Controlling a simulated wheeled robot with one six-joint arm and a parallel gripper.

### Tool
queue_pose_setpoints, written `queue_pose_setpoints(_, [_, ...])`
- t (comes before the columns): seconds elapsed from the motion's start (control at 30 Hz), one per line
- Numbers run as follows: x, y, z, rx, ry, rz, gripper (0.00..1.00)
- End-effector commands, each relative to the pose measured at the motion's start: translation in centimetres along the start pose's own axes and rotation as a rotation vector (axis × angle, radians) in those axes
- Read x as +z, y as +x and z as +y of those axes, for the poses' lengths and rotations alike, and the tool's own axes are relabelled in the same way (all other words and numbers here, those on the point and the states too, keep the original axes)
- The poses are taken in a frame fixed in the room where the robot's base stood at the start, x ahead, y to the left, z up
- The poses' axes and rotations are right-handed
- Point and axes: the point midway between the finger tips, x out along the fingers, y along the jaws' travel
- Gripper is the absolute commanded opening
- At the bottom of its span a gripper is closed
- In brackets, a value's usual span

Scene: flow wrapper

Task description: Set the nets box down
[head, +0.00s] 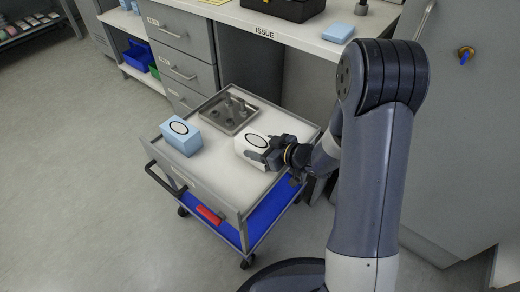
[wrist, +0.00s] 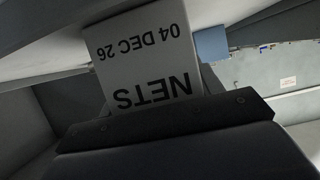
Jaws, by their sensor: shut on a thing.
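The box is over the white top of the trolley (head: 218,178), between a blue box and the trolley's right side. I cannot tell whether its underside touches the trolley top. The fingertips are partly hidden by the box and the wrist.
A blue box with an oval mark (head: 181,137) stands on the trolley's left part. A metal tray with tools (head: 229,126) lies at the back. A raised rim edges the trolley. The counter marked ISSUE (head: 290,36) and grey drawers (head: 172,32) stand behind.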

Motion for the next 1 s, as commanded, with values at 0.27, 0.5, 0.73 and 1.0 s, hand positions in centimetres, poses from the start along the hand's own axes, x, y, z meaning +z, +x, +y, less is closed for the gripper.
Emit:
queue_pose_setpoints(0.27, [0.1,0.1,0.0,0.001,-0.001,0.001,0.37])
queue_pose_setpoints(0.5, [0.2,0.1,0.0,0.001,-0.001,0.001,0.76])
queue_pose_setpoints(0.73, [0.2,0.1,0.0,0.001,-0.001,0.001,0.83])
queue_pose_setpoints(1.0, [-0.3,-1.1,0.1,0.004,0.001,0.000,0.83])
